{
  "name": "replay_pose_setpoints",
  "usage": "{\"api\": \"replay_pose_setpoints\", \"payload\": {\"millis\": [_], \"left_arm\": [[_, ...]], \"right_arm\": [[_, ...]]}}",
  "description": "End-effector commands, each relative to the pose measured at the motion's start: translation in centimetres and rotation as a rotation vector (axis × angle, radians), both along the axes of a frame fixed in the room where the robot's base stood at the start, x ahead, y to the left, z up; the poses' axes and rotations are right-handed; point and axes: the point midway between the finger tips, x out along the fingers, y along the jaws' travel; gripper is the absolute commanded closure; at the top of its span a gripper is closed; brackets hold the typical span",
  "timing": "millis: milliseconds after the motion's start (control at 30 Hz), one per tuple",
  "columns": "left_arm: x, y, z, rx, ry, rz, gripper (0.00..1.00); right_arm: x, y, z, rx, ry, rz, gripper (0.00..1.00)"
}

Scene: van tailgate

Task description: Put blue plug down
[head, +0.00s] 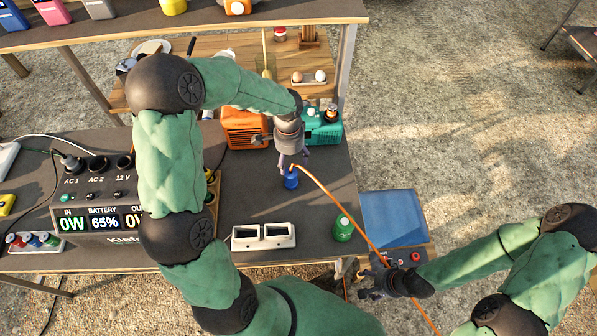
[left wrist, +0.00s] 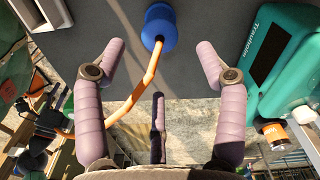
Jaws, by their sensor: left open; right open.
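The blue plug (head: 291,179) stands on the dark tabletop, with an orange cable (head: 330,200) running from it over the table's right edge. It also shows in the left wrist view (left wrist: 159,27), beyond the fingertips and on the grey surface. My left gripper (head: 292,160) is just behind the plug in the head view. Its fingers are spread open, with nothing between them in the left wrist view (left wrist: 160,50) except the cable near the tips. My right gripper (head: 378,278) is open by the table's front right corner, beside the orange cable; its fingers are partly unclear.
A power station (head: 100,195) reading 65% stands at the left. A two-opening white holder (head: 263,236) and a green bottle (head: 343,228) are near the front edge. An orange box (head: 245,128) and a teal box (head: 322,130) stand behind. Tabletop around the plug is clear.

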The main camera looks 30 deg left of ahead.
Motion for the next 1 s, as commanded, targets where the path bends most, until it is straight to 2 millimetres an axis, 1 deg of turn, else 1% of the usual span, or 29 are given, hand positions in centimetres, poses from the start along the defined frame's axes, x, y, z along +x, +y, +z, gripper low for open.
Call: {"api": "replay_pose_setpoints", "payload": {"millis": [33,167,267,433,500,667,733,900,1000], "left_arm": [[0.1,0.3,0.1,0.010,-0.001,-0.007,0.28],[0.1,0.6,-0.3,0.019,0.001,-0.015,0.28],[0.0,0.6,-1.5,0.019,0.002,-0.014,0.28],[0.0,0.6,-4.2,0.018,0.003,-0.014,0.28],[0.0,0.6,-4.8,0.018,0.001,-0.013,0.28],[0.0,0.5,-5.6,0.018,0.001,-0.013,0.28],[-0.1,0.4,-6.3,0.017,0.001,-0.013,0.28],[-0.4,0.0,-8.8,0.017,0.001,-0.013,0.28],[-0.4,0.1,-10.0,0.018,0.001,-0.013,0.28]], "right_arm": [[-0.1,0.0,-0.4,0.000,0.001,0.000,0.34],[-0.1,0.0,-0.7,0.000,0.002,0.001,0.34],[-0.1,0.0,-1.0,0.000,0.002,0.001,0.34],[-0.1,0.0,-1.9,0.000,0.002,0.001,0.34],[-0.1,0.0,-2.1,0.000,0.002,0.001,0.34],[-0.1,0.0,-2.3,0.000,0.001,0.000,0.34],[-0.1,0.0,-2.7,0.000,0.001,0.000,0.34],[-0.1,0.0,-4.0,0.000,0.001,0.000,0.34],[-0.1,0.0,-4.4,0.000,0.001,0.000,0.34]]}}
